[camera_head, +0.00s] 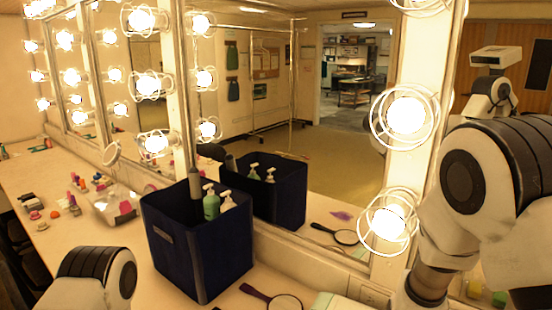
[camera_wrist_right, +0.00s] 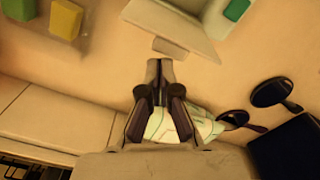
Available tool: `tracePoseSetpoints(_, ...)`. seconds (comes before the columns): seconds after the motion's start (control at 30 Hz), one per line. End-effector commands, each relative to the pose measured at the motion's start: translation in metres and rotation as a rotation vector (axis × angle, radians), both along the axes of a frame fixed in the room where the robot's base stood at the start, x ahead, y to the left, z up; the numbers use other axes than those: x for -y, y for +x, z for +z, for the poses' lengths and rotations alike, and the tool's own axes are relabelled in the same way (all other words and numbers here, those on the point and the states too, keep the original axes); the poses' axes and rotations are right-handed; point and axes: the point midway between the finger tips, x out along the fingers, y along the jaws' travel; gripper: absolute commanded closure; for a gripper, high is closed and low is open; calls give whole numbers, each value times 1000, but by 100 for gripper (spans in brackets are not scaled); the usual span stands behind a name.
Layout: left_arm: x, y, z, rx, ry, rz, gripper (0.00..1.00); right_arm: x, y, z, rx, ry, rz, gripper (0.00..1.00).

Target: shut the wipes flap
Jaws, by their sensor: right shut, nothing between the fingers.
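A pale white-and-green pack (camera_head: 335,303), which looks like the wipes, shows only at the bottom edge of the head view, right of a hand mirror. In the right wrist view the pack (camera_wrist_right: 207,126) lies partly behind my right gripper (camera_wrist_right: 160,64). The gripper's fingers are together and empty, and their tips reach past the pack's visible part. I cannot tell whether they touch it. The flap is not clear in either view, so I cannot tell how far open it stands. My left gripper is out of view.
A dark blue bin (camera_head: 195,250) with pump bottles stands left of the pack. A dark hand mirror (camera_head: 272,299) lies between them. In the right wrist view, a pale box-like shape (camera_wrist_right: 165,22) and a yellow block (camera_wrist_right: 66,19) are beyond my fingertips. The lit mirror wall runs behind.

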Motion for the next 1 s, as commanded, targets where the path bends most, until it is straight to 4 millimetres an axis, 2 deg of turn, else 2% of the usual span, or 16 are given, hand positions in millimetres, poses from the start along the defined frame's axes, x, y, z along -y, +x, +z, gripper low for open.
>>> tracePoseSetpoints(0.23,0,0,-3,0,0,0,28,0,0,-4,0,0,0,100)
tracePoseSetpoints(0.7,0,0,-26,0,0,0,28,0,0,-33,0,0,0,100)
tracePoseSetpoints(1.0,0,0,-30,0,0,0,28,0,0,-38,0,0,0,100)
